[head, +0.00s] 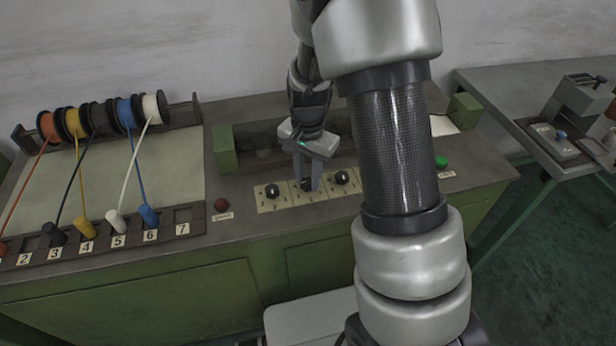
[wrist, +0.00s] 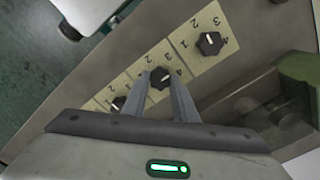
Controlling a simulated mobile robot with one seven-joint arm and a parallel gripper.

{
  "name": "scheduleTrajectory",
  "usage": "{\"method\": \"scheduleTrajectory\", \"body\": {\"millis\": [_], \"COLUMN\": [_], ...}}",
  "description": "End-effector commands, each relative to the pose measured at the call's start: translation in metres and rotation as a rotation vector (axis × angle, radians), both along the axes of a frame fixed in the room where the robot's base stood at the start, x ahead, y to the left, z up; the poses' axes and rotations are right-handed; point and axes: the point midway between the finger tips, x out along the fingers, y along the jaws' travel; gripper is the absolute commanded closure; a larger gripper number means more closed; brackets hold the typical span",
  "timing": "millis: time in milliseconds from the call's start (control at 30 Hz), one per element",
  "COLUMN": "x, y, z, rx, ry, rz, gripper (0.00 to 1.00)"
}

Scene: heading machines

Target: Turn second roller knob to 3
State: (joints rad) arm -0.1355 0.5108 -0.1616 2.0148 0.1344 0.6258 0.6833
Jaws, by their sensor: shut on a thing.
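Three black roller knobs sit in a row on pale number plates on the green machine's top. The second roller knob (head: 307,185) is the middle one; it also shows in the wrist view (wrist: 160,77). My gripper (head: 309,180) points down over it, with one finger on each side. In the wrist view my gripper (wrist: 159,84) is shut on this knob. The knob's white mark shows, but the number it points to cannot be read with certainty; the fingers cover part of the plate. The outer knobs (head: 272,191) and (head: 342,177) stand free on either side.
A red button (head: 221,205) is left of the plates and a green button (head: 440,161) is right. Colored spools (head: 88,120) with wires to a numbered strip (head: 118,240) stand left. Green blocks flank a recess behind the knobs. Another table (head: 500,90) is at right.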

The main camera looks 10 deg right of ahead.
Motion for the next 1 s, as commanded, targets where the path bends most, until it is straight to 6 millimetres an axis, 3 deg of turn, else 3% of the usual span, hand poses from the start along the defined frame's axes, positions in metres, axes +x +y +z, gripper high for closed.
{"method": "scheduleTrajectory", "body": {"millis": [500, 1000], "x": [0.0003, 0.0003], "y": [0.0003, 0.0007], "z": [0.0005, 0.0009], "rx": [0.002, 0.000], "ry": [0.000, 0.000], "rz": [0.409, 0.537], "gripper": [0.97, 0.97]}}
